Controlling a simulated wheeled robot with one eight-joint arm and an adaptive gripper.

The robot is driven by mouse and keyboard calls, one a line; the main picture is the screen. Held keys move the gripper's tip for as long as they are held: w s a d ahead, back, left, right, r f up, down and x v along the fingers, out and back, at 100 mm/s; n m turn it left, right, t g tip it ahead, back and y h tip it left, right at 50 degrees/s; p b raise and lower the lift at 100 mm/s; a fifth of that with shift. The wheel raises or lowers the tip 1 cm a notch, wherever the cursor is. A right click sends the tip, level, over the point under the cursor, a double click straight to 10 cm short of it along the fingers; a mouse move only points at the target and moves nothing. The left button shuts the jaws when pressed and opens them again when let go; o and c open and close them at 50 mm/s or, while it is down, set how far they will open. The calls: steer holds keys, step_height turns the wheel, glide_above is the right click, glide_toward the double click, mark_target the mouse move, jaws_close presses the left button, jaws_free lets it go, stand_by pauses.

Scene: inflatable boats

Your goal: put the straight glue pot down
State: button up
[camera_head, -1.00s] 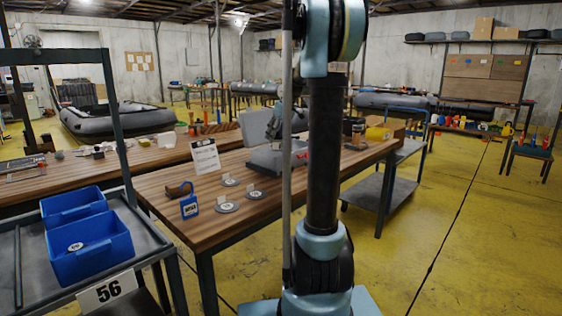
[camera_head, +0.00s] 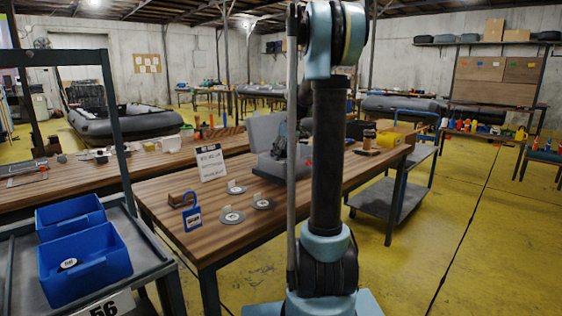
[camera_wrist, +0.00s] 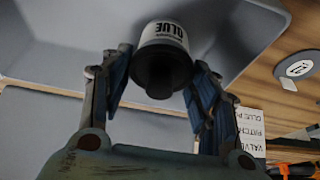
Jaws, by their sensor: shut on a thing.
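The glue pot (camera_wrist: 162,45) is white with a dark cap and a label reading GLUE, upside down in the wrist view. My gripper (camera_wrist: 160,66) is shut on it, with one blue-padded finger on each side. Behind the pot is the grey surface of a tray or open case (camera_wrist: 70,45). I cannot tell whether the pot touches it. In the head view the grey case (camera_head: 264,130) stands on the wooden table (camera_head: 160,200), and my arm hides the pot.
Round labelled discs (camera_head: 232,216), a blue tag (camera_head: 192,218) and a white sign (camera_head: 211,162) are on the table's left part. A cart with blue bins (camera_head: 85,262) stands at left. A yellow object (camera_head: 390,138) is at the table's far right end.

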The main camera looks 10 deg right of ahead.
mark_target(284, 154)
steer(key=shift+f, duration=1.4)
steer(key=o, duration=1.1)
steer(key=shift+s+f, duration=0.1)
steer(key=shift+o, duration=0.2)
steer(key=v, duration=1.2)
steer(key=s+a+f+m+h, duration=0.15)
steer(key=s+f, duration=0.25)
steer(key=s, duration=0.7)
steer(key=s+a+f+m, duration=0.2)
steer(key=s+f, duration=0.1)
steer(key=s, duration=0.8)
steer(key=s+f+m+g+h, duration=0.1)
steer(key=s+f+m, duration=0.2)
steer(key=s+f, duration=1.2)
steer(key=s, duration=0.3)
steer(key=shift+s+f, duration=0.3)
steer(key=shift+s, duration=0.05)
